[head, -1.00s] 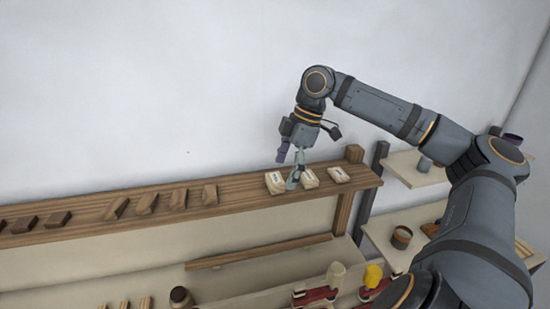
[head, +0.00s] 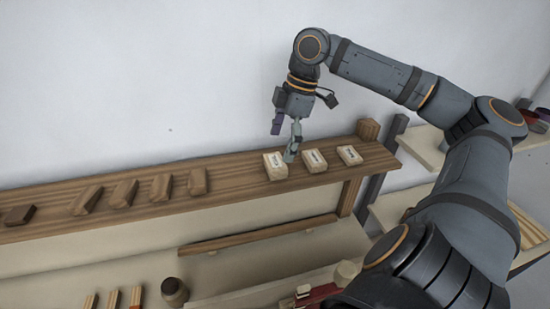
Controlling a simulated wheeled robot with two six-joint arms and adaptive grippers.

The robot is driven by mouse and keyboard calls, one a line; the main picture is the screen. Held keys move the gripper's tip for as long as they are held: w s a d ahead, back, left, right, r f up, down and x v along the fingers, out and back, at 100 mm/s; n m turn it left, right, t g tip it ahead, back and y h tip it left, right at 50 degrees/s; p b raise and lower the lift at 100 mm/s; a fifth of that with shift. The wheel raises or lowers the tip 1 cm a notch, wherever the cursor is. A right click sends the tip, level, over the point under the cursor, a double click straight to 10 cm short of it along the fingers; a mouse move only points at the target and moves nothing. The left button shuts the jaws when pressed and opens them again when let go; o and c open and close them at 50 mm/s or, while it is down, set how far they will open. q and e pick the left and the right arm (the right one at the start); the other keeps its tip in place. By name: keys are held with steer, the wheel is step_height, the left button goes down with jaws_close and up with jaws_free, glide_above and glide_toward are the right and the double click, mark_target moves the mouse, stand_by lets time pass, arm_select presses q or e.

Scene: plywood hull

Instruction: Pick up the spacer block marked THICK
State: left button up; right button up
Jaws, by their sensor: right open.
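Three pale labelled blocks lie in a row near the right end of the wooden shelf: a left block (head: 274,168), a middle block (head: 315,162) and a right block (head: 349,155). Their dark markings are too small to read, so I cannot tell which says THICK. My right gripper (head: 290,155) is open, pointing down at the left block's right edge, between it and the middle block. I cannot tell whether it touches the left block. My left gripper is not in view.
Several brown wooden blocks (head: 124,192) lie along the shelf (head: 230,191) to the left. A small wooden post (head: 368,130) stands at the shelf's right end. Below are a dark round jar (head: 174,291) and a red clamp (head: 318,294). A white wall rises behind.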

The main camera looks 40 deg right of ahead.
mark_target(277, 161)
steer(key=shift+f, duration=0.1)
steer(key=shift+a+f, duration=0.1)
steer(key=shift+f, duration=0.2)
steer(key=f+b, duration=0.1)
steer(key=a+f+b, duration=0.1)
steer(key=f, duration=0.1)
steer(key=shift+s+a+f, duration=0.2)
steer(key=shift+f, duration=0.1)
steer(key=shift+w+f, duration=0.2)
steer(key=shift+w+d, duration=0.1)
steer(key=c, duration=0.8)
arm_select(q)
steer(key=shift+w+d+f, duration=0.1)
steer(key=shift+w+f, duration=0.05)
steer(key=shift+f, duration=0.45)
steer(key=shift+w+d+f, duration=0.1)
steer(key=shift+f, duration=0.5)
arm_select(e)
steer(key=c, duration=0.5)
